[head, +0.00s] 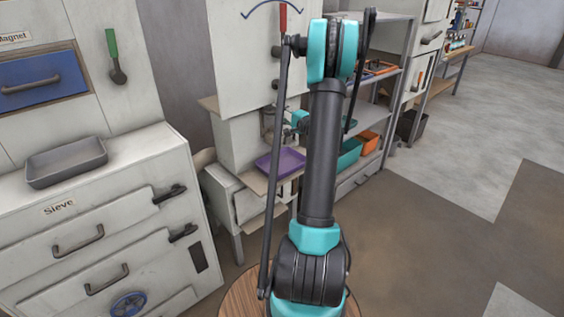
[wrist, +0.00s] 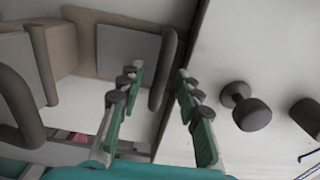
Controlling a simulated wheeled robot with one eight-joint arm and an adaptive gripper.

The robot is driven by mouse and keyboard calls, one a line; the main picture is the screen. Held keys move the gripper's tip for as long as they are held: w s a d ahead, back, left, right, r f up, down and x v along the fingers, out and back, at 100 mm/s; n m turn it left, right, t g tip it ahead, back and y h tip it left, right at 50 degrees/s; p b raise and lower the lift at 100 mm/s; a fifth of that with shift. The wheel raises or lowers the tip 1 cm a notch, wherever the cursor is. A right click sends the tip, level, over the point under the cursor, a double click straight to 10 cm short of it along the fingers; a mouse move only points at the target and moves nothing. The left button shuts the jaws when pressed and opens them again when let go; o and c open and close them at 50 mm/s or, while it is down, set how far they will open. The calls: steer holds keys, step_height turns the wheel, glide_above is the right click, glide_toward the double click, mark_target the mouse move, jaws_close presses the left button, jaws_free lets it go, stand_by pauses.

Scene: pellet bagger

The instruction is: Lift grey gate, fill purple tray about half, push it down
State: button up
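The purple tray (head: 280,162) sits on the ledge of the pale bagger, below its outlet, in the head view. My gripper, partly hidden behind my arm in the head view, is close to the bagger's front above the tray. In the wrist view my gripper (wrist: 160,82) is open, its green fingers apart. A grey panel (wrist: 125,48), which looks like the gate, shows beyond the fingers with an upright dark grey bar handle (wrist: 164,70) at its right side. The handle appears between the fingertips; I cannot tell whether they touch it. No pellets are visible.
Two dark round knobs (wrist: 250,110) stick out from the pale wall on the right in the wrist view. A grey tray (head: 67,162) rests on the sieve cabinet (head: 105,215) at left. Teal (head: 349,155) and orange (head: 368,142) bins stand right of the bagger. Floor at right is clear.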

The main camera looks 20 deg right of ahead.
mark_target(274, 99)
steer(key=shift+c, duration=0.4)
jaws_close()
steer(key=shift+r, duration=2.35)
stand_by(4.8)
